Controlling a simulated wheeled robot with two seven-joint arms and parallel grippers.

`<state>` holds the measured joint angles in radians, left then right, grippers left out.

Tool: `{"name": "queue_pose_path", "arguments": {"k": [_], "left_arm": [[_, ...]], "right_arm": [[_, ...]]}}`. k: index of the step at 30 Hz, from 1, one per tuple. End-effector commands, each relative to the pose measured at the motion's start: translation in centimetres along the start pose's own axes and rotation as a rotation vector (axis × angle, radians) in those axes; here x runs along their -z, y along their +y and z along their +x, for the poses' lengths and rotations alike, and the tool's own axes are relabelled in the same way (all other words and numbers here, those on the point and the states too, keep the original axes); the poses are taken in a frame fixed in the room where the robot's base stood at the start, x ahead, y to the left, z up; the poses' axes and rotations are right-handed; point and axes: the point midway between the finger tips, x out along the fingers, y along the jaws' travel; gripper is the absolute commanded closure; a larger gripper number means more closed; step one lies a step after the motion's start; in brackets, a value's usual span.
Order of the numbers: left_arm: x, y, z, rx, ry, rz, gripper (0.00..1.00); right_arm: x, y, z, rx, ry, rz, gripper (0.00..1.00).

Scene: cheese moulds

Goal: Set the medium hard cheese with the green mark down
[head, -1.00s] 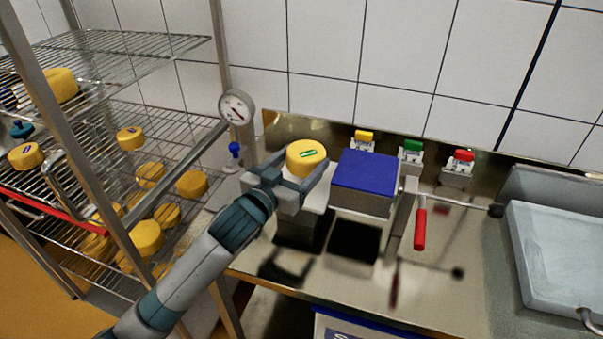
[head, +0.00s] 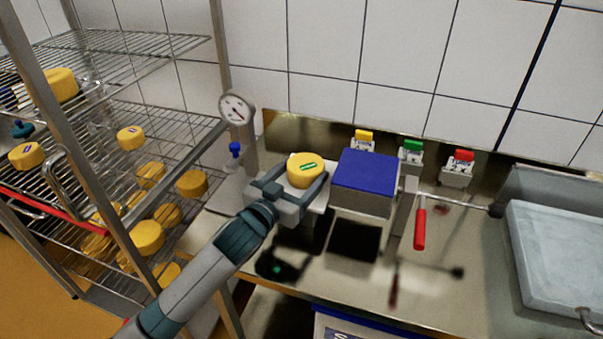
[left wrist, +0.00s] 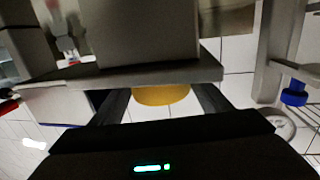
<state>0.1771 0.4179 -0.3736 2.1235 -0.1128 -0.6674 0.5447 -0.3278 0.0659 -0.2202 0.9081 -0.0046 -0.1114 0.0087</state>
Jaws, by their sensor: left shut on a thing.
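The medium cheese is a yellow wheel with a green mark on top (head: 307,170). My left gripper (head: 304,180) is shut on it, with a finger at each side. In the head view the cheese is upright over a pale plate (head: 316,197) beside the blue-topped block. In the left wrist view the cheese (left wrist: 161,95) shows between the fingers, against the edge of a grey plate (left wrist: 140,75) that hides part of it. I cannot tell whether it touches the plate. My right gripper is not in view.
A blue-topped block (head: 365,170) with a red-handled lever (head: 419,230) stands right of the cheese. A dial gauge (head: 236,108) is behind left. Yellow, green and red tagged holders line the wall.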

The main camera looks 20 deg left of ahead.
Motion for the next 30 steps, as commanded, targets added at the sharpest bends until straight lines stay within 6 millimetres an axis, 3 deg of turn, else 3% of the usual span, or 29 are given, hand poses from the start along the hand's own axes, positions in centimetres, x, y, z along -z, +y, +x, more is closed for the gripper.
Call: {"name": "queue_pose_path", "arguments": {"k": [1,2,4,19,23,30], "left_arm": [[-0.1,0.0,0.0,0.0,0.001,0.0,0.51],[-0.2,0.0,0.0,0.0,-0.001,0.0,0.25],[-0.2,0.0,0.0,0.0,-0.001,0.0,0.11],[0.0,0.0,-0.7,-0.001,0.0,-0.001,0.11],[-0.1,0.0,-2.1,0.0,-0.002,-0.001,0.11],[-0.1,0.0,-6.2,0.0,-0.001,0.0,0.11]], "right_arm": [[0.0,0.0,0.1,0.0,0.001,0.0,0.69],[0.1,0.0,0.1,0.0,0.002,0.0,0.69],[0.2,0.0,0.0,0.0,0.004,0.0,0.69],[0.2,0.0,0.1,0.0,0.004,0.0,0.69],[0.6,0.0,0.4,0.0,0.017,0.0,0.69],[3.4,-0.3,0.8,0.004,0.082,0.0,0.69]]}}
